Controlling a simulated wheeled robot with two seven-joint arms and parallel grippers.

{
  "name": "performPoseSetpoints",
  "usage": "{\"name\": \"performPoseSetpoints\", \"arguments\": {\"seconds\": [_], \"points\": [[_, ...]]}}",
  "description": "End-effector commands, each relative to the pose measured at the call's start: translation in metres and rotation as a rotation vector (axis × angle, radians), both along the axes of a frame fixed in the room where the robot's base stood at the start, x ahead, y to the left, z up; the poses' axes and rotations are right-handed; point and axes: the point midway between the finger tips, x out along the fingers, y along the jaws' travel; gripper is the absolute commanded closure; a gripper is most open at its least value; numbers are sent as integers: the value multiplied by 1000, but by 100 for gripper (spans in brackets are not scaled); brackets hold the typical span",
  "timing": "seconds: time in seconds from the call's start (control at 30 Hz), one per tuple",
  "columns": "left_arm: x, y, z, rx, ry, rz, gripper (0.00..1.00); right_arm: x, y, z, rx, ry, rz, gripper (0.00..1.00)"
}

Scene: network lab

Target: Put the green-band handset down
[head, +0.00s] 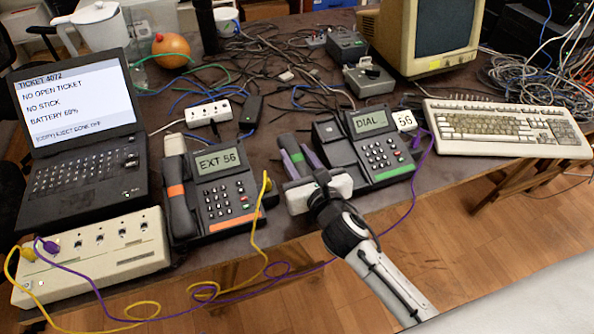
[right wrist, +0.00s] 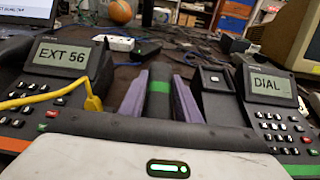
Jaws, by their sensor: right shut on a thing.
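My right gripper (head: 300,159) is shut on the green-band handset (head: 293,148), a dark bar with a green stripe. In the right wrist view the handset (right wrist: 159,96) stands between the two purple fingers, its far end pointing away. It is between the two desk phones. The right phone (head: 374,150) reads "DIAL", has a green stripe and an empty cradle (right wrist: 215,80) just right of the handset. The left phone (head: 224,189) reads "EXT 56" and carries an orange-band handset (head: 178,198). Whether the held handset touches anything is unclear. My left gripper is not in view.
A laptop (head: 75,120) and a white switch box (head: 95,255) stand at the left. Yellow (head: 262,235) and purple cables run along the front edge. A keyboard (head: 505,128) and monitor are at the right. A power strip (head: 208,112) and tangled cables lie behind the phones.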

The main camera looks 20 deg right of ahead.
Motion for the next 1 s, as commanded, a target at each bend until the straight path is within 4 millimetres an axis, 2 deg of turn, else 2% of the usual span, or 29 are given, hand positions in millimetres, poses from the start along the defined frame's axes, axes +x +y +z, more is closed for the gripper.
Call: {"name": "performPoseSetpoints", "arguments": {"seconds": [0.13, 0.23, 0.6, 0.63, 0.73, 1.0], "points": [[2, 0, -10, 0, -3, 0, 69, 0, 0, -24, 3, 2, -2, 97], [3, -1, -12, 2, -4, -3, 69, 0, 0, -34, 3, 0, -1, 97], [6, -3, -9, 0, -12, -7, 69, 0, 0, -38, -1, -1, 0, 97], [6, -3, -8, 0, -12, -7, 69, 0, 0, -38, 0, 1, 0, 67], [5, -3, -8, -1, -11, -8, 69, 0, 0, -38, 0, 0, 0, 51], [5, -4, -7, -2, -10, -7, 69, 0, 0, -37, 0, 0, 0, 51]]}}
